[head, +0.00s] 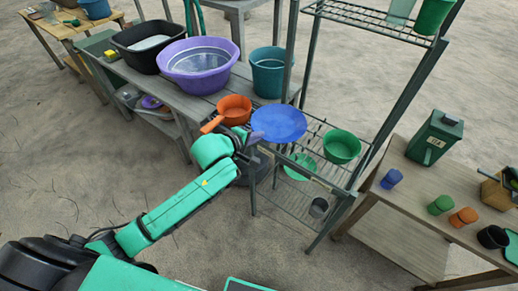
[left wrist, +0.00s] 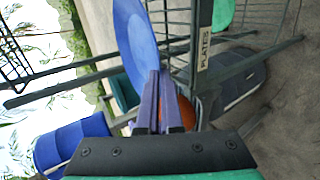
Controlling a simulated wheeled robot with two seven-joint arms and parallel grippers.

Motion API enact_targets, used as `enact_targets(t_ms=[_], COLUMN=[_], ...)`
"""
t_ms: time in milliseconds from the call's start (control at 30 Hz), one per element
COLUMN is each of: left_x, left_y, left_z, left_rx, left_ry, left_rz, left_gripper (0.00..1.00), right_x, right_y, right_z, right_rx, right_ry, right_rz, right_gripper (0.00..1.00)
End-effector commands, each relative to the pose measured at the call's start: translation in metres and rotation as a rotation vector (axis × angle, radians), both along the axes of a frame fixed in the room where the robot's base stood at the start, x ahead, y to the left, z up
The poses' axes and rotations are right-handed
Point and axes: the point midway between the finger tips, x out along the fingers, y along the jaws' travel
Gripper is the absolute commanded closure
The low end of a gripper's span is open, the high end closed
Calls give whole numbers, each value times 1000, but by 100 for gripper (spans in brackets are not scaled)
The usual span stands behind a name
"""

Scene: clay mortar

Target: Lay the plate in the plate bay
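A blue plate (head: 278,124) is held up by my left gripper (head: 246,139), over the wire rack's near left side. In the left wrist view the plate (left wrist: 136,38) is seen nearly edge-on, with its rim at the tips of the two closed-in fingers (left wrist: 160,100). A rack rail bears a label (left wrist: 204,48) reading PLATES. The rack's wire shelf (head: 316,128) lies beside and below the plate; the plate hides part of it. Contact between plate and shelf cannot be told. My right gripper is not in view.
A green bowl (head: 341,146) stands on the rack shelf, right of the plate. An orange pan (head: 233,109), purple basin (head: 198,64) and teal bucket (head: 268,72) stand on the bench behind. A rack post (head: 289,55) rises behind the plate.

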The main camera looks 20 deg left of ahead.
Motion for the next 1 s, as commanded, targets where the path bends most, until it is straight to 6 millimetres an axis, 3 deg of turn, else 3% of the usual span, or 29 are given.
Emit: enact_targets(t_ms=[300,633,700,733,1000], left_x=[0,0,0,0,0], left_y=[0,-1,0,0,0], left_z=[-59,-65,-65,-65,-65], left_rx=[-1,-2,-1,-1,-1], left_ry=[-2,-5,-3,-3,-3], left_rz=[0,0,0,0,0], left_gripper=[100,100,74,67,67], right_x=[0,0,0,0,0], right_y=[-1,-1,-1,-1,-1], right_z=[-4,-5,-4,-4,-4], right_rx=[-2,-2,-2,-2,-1], right_ry=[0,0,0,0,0], right_rz=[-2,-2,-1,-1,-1], right_gripper=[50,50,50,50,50])
